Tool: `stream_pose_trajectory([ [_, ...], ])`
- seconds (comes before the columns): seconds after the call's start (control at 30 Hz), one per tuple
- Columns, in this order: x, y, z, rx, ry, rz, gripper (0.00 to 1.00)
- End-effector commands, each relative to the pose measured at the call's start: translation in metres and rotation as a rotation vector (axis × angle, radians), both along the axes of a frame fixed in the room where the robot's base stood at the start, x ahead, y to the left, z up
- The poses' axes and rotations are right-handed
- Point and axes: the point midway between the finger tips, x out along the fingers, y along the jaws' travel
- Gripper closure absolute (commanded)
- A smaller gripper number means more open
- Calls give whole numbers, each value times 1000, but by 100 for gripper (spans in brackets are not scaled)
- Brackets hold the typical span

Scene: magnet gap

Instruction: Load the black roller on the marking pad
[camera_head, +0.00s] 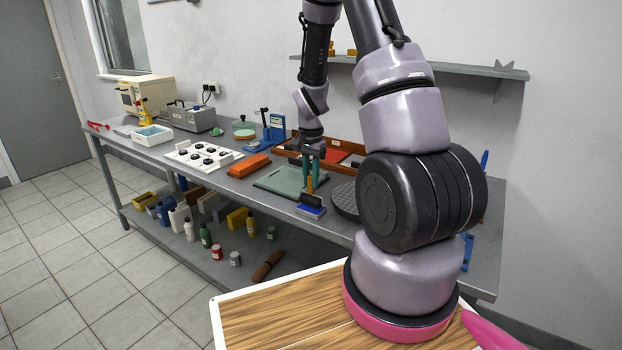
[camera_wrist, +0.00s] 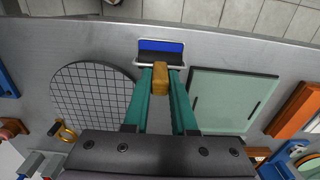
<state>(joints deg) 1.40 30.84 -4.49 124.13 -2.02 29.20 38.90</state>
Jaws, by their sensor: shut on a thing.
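The black roller (camera_wrist: 160,57) has a grey frame and a wooden handle. My gripper (camera_wrist: 161,80) has teal fingers shut on that handle (camera_wrist: 160,77); in the head view my gripper (camera_head: 310,174) holds it over the front part of the bench. The marking pad (camera_wrist: 161,45) is blue, and the roller overlaps part of it in the wrist view. In the head view the roller (camera_head: 311,198) is just above or on the blue pad (camera_head: 310,211). I cannot tell whether they touch. The pad's near part is hidden behind the roller.
A pale green plate (camera_wrist: 230,98) lies right of the pad in the wrist view, a dark round gridded mat (camera_wrist: 92,98) left. An orange block (camera_head: 249,166) and a brown-rimmed tray (camera_head: 333,155) are close by on the grey bench. The bench's front edge is near the pad.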

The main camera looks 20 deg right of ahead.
Motion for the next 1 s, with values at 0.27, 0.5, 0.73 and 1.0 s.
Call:
stream_pose_trajectory([
  [0.27,0,0,-3,0,0,0,100],
  [0.5,0,0,-6,0,0,0,100],
  [0.73,0,0,-9,1,1,0,100],
  [1.0,0,0,-9,0,0,0,100],
])
